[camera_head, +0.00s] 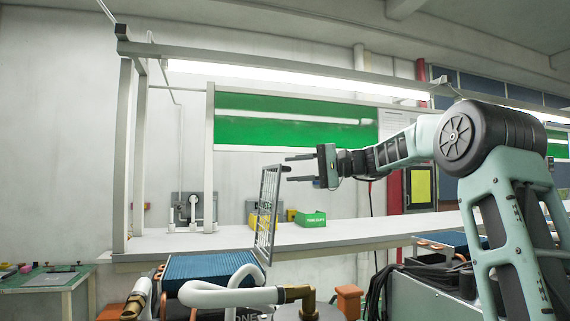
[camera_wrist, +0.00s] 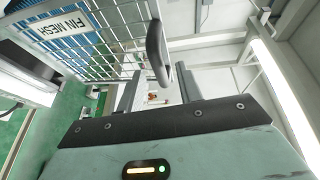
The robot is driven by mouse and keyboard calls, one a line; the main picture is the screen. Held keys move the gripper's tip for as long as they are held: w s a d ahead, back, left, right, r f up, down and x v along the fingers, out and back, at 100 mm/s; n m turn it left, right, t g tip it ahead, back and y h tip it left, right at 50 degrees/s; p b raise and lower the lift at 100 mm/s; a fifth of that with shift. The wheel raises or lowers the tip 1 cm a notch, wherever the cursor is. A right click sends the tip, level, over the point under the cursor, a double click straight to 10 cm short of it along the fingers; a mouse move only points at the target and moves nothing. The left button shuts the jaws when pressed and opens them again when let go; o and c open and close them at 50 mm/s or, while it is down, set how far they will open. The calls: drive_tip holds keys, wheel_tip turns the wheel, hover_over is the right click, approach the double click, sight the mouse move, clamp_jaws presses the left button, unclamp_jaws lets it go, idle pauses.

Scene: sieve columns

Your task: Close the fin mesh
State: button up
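The fin mesh (camera_head: 267,215) is a grey grid panel standing open, nearly upright, at the right end of a blue finned block (camera_head: 205,267). In the wrist view the mesh (camera_wrist: 108,28) fills the upper left, with a "FIN MESH" label (camera_wrist: 62,26) and a dark handle (camera_wrist: 156,48) on its edge. My gripper (camera_head: 288,168) is open and empty, pointing left at the mesh's top edge. In the wrist view its fingers (camera_wrist: 158,72) are apart, with the handle in line with the gap. I cannot tell whether they touch it.
A white hose (camera_head: 230,295) with brass fittings runs in front of the block. Behind is a white bench (camera_head: 350,231) with a green box (camera_head: 310,219) and yellow bins (camera_head: 281,214). A second blue finned block (camera_head: 446,241) sits to the right, near my arm.

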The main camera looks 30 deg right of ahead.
sight(284, 169)
drive_tip(key=shift+p+x, duration=0.4)
drive_tip(key=shift+x, duration=1.15)
clamp_jaws()
drive_tip(key=shift+a, duration=0.1)
